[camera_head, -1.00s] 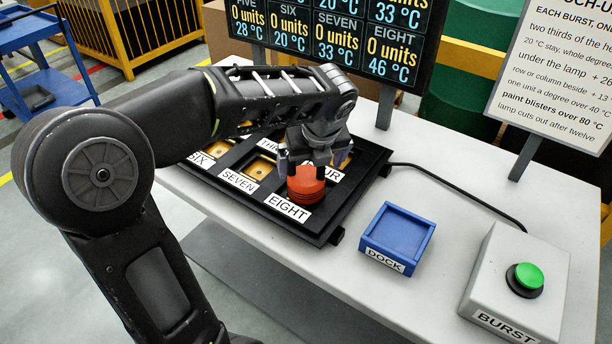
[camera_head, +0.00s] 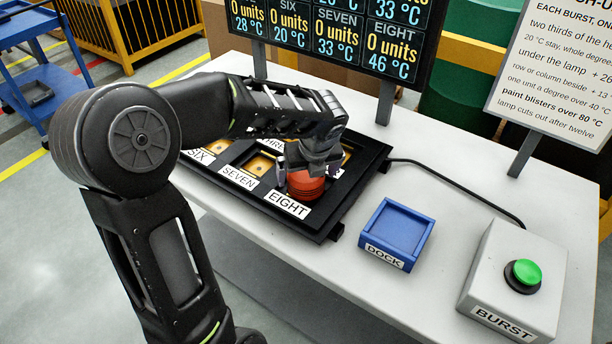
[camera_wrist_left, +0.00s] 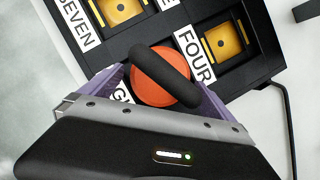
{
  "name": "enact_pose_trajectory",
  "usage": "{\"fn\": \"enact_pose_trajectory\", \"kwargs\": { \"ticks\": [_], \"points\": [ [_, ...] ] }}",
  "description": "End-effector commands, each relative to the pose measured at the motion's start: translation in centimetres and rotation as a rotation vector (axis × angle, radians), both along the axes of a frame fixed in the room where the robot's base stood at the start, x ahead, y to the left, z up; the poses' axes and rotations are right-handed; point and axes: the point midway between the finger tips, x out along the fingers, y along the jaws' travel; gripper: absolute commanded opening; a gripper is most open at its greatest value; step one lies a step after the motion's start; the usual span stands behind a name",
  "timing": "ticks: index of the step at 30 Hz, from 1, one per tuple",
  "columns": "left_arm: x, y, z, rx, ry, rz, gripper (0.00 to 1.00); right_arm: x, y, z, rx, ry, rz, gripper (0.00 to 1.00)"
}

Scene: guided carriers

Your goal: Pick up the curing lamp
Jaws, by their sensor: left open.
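The curing lamp is a round orange-red puck (camera_head: 306,187) with a black bar handle, in the cell labelled EIGHT of the black tray (camera_head: 322,228). In the left wrist view the lamp (camera_wrist_left: 158,96) shows its dark handle slanting across its top. My left gripper (camera_head: 304,172) is open, right over the lamp. In the left wrist view its purple fingers stand on either side of the lamp (camera_wrist_left: 160,80); I cannot tell whether they touch it. The gripper hides part of the lamp and nearby cells. My right gripper is not in view.
A blue DOCK tray (camera_head: 400,233) stands empty right of the black tray. Further right is a grey BURST box (camera_head: 500,265) with a green button (camera_head: 524,273). A display board (camera_head: 330,35) and a notice (camera_head: 560,70) stand behind. A black cable crosses the white table (camera_head: 440,150).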

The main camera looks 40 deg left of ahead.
Motion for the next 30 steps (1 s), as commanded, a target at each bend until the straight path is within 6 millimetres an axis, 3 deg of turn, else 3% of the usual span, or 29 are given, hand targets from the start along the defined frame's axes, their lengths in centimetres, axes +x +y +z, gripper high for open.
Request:
{"fn": "enact_pose_trajectory", "kwargs": {
  "ticks": [4,21,30],
  "points": [
    [0.31,0.35,-1.17,-0.001,-0.001,0.000,1.00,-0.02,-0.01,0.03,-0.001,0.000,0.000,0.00],
    [0.32,0.36,-1.19,0.000,-0.001,0.000,1.00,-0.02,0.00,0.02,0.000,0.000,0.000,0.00],
    [0.32,0.37,-1.18,0.000,-0.001,0.000,0.77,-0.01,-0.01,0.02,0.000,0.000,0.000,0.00]
  ]
}}
